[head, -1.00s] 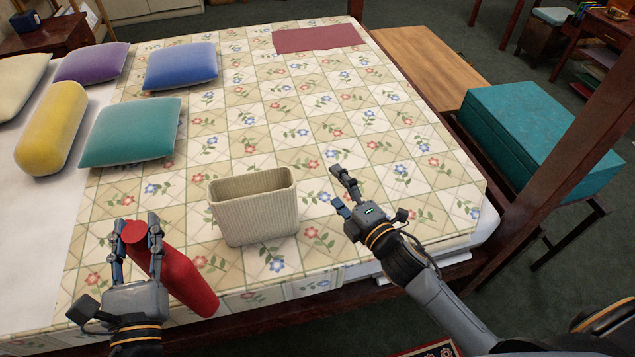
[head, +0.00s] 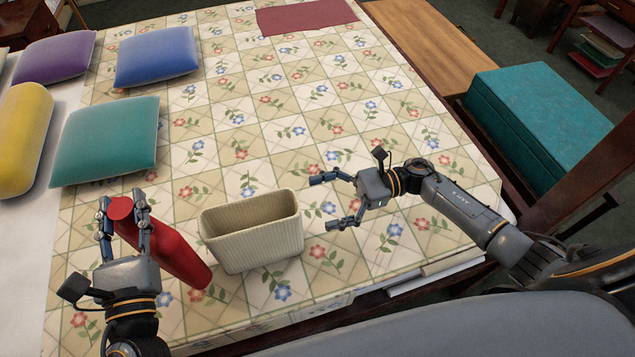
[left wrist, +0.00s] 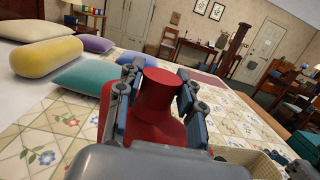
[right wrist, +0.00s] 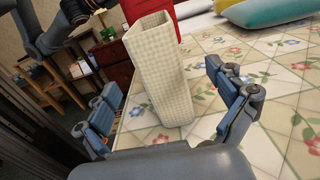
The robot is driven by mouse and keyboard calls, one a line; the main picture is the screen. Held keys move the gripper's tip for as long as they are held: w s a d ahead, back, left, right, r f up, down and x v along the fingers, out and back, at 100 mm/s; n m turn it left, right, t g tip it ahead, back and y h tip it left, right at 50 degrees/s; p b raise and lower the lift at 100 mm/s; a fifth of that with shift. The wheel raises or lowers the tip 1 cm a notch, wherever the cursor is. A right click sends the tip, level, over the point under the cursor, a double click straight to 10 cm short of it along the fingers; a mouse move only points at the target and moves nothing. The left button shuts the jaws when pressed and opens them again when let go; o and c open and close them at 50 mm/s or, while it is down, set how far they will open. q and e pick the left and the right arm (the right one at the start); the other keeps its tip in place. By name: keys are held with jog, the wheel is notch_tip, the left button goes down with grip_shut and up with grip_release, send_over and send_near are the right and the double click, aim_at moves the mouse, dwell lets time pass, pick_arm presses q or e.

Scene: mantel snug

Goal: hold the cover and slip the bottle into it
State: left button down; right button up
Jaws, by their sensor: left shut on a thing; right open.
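The bottle (head: 175,244) is red and flat-sided, tilted, near the bed's front edge. My left gripper (head: 124,212) is shut on its neck; the red cap and shoulders show between the fingers in the left wrist view (left wrist: 160,95). The cover (head: 258,252) is a cream ribbed sleeve standing on the quilt, open side up, just right of the bottle and apart from it. My right gripper (head: 322,202) is open and empty, to the right of the cover, its fingers pointing at it. In the right wrist view the cover (right wrist: 158,75) stands between and beyond the open fingers.
The patterned quilt (head: 230,115) is clear behind the cover. Teal (head: 105,140), blue (head: 155,55), purple (head: 55,58) and yellow (head: 20,140) pillows lie at the left. A burgundy cloth (head: 305,15) lies at the back. A teal box (head: 540,120) stands beyond the bed's right side.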

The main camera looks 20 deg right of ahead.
pick_arm(q)
jog(key=shift+r, duration=0.2)
notch_tip(320, 180, up, 3)
jog(key=p, duration=0.3)
jog(key=shift+s, duration=0.15)
pick_arm(e)
send_over(268, 219)
jog(key=s, duration=0.3)
jog(key=shift+r, duration=0.1)
jog(key=c, duration=1.1)
jog(key=o, duration=1.2)
